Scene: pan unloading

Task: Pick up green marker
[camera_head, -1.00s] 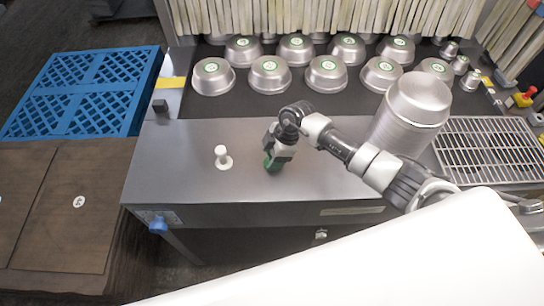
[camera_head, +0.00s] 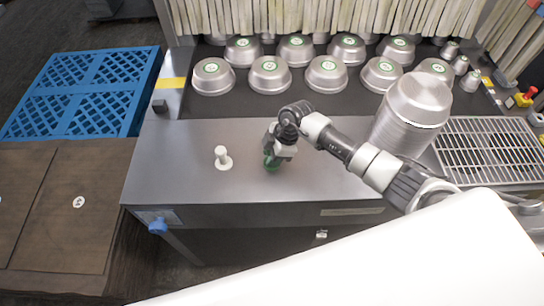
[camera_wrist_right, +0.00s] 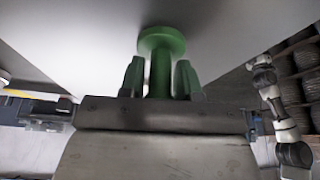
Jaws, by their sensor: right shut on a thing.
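The green marker shows in the right wrist view as a green stem with a round flat disc (camera_wrist_right: 162,40) at its end. My right gripper (camera_wrist_right: 160,78) is shut on the stem, with one green fingertip on each side. In the head view my right gripper (camera_head: 275,155) points down over the grey metal table (camera_head: 330,185), and part of the green marker (camera_head: 271,166) shows just below it. I cannot tell whether the disc touches the table. A white marker (camera_head: 222,158) of similar shape stands upright on the table, a little left of the gripper. My left gripper is not in view.
Several metal pans (camera_head: 270,75) with green labels stand in rows at the back. A stack of pans (camera_head: 412,110) rises at the right, close to my right arm. A metal grate (camera_head: 488,150) lies beyond it. The table's left part is clear.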

